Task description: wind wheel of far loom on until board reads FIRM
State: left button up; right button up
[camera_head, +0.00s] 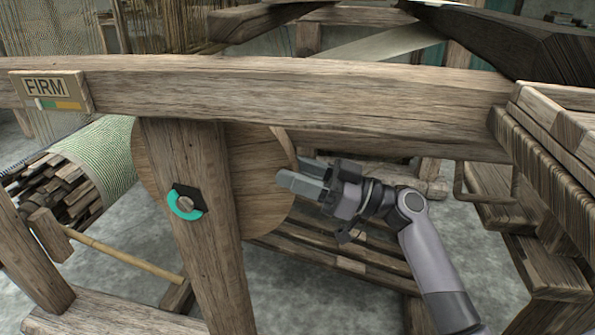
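The board (48,91) on the loom's top beam reads FIRM, with a small coloured strip below the word. The round wooden wheel (262,165) sits behind an upright post (197,250), which hides its middle. A dark plate with a teal ring (186,203) is on the post's face. My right gripper (297,178) comes in from the lower right, with its fingertips at the wheel's right edge. I cannot tell whether they touch the wheel or how far apart they are. My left gripper is out of view.
The thick top beam (330,95) runs across above my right gripper. A roll of pale green cloth (105,150) lies left of the post. A thin wooden rod (120,255) slants below it. Slatted wooden frames (545,150) stand close on the right.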

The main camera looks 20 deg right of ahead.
jog(key=shift+o, duration=1)
jog(key=v, duration=0.7)
jog(key=shift+d, duration=0.1)
